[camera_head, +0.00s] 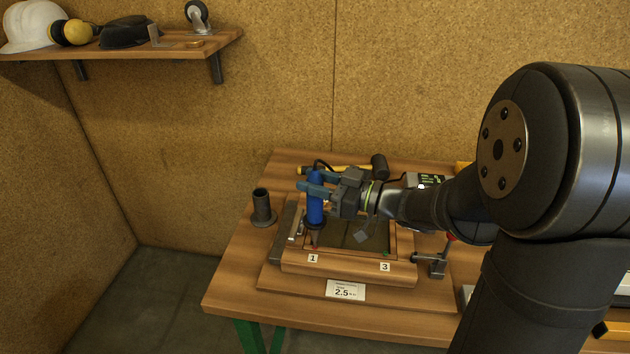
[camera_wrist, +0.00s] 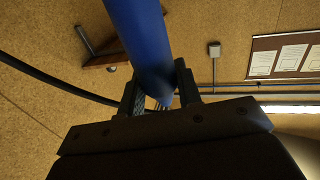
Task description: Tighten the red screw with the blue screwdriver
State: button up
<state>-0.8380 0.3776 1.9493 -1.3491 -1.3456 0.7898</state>
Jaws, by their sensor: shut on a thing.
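The blue screwdriver (camera_head: 315,203) stands about upright over the left part of the wooden frame (camera_head: 347,266), near the label 1. My gripper (camera_head: 317,188) is shut on its upper body and reaches in from the right. In the wrist view the blue screwdriver (camera_wrist: 140,40) runs up from between my gripper's fingers (camera_wrist: 158,95). The lower end of the screwdriver is close to the frame's front left corner; I cannot tell whether it touches a screw. A small reddish spot shows below it, too small to make out; the red screw is not clearly seen.
A dark cylindrical holder (camera_head: 262,208) stands left of the frame. A yellow-handled tool (camera_head: 335,169) lies behind it. A clamp (camera_head: 432,262) stands at the frame's right. A card reading 2.5 (camera_head: 345,291) is at the front. The table's front left is clear.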

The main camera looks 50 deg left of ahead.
jog(key=shift+r, duration=3)
